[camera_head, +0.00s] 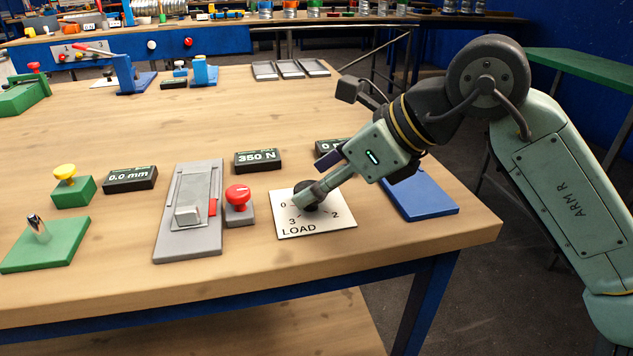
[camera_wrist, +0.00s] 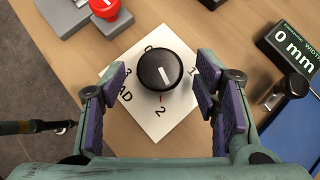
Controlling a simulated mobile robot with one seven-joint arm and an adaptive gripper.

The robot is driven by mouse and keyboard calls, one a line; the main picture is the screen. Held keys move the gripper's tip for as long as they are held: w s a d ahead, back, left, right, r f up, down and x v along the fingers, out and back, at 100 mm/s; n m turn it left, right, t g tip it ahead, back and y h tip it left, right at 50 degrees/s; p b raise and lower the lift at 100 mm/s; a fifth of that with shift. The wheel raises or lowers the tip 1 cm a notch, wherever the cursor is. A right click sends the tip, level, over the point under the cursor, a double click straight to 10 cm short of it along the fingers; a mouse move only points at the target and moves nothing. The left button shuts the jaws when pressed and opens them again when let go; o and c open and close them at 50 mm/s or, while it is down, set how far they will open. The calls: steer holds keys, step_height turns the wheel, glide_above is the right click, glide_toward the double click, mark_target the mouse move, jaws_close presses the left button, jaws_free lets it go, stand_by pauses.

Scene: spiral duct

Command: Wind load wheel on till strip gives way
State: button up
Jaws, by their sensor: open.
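The load wheel is a black round knob (camera_wrist: 160,70) with a white line on top, on a white LOAD plate (camera_wrist: 170,128) numbered 0 to 3. A small red mark shows between knob and 2. In the head view the knob (camera_head: 308,194) is partly hidden by my gripper (camera_head: 306,198). In the wrist view my gripper (camera_wrist: 150,93) is open, its purple-padded fingers on either side of the knob, apart from it. A display (camera_head: 257,160) reads 350 N. A grey fixture (camera_head: 164,240) with a pale block and red piece stands left; I cannot make out a strip.
A red button (camera_head: 238,194) stands close left of the plate. A blue pad (camera_head: 425,198) lies right, beside a 0 mm width display (camera_wrist: 296,48). Farther left are a 0.0 mm display (camera_head: 130,180), a yellow button (camera_head: 65,172) and a green block (camera_head: 45,252).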

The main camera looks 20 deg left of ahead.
steer(key=shift+a+f, duration=0.5)
steer(key=shift+w, duration=0.1)
steer(key=shift+c, duration=0.5)
steer(key=c, duration=1)
steer(key=shift+f+b, duration=0.1)
steer(key=shift+b, duration=0.3)
